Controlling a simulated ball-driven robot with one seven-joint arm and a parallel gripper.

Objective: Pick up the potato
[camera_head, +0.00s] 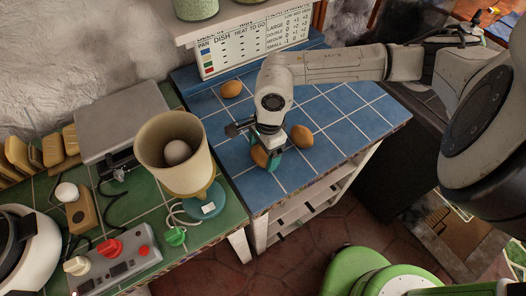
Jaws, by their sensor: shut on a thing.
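A brown potato (259,157) is at the front of the blue tiled counter (335,118), partly hidden by my gripper. My gripper (268,158) points down and is shut on this potato. Whether the potato touches the tiles or is just above them, I cannot tell. A second brown potato-like item (301,137) lies on the tiles just right of my gripper, apart from it. A third one (232,89) lies at the back left of the blue counter.
A beige cup-shaped vessel (160,150) with a pale round thing inside stands left on the green counter. A control box (112,262) with knobs is at the front left. A labelled board (255,50) stands behind. The right blue tiles are clear.

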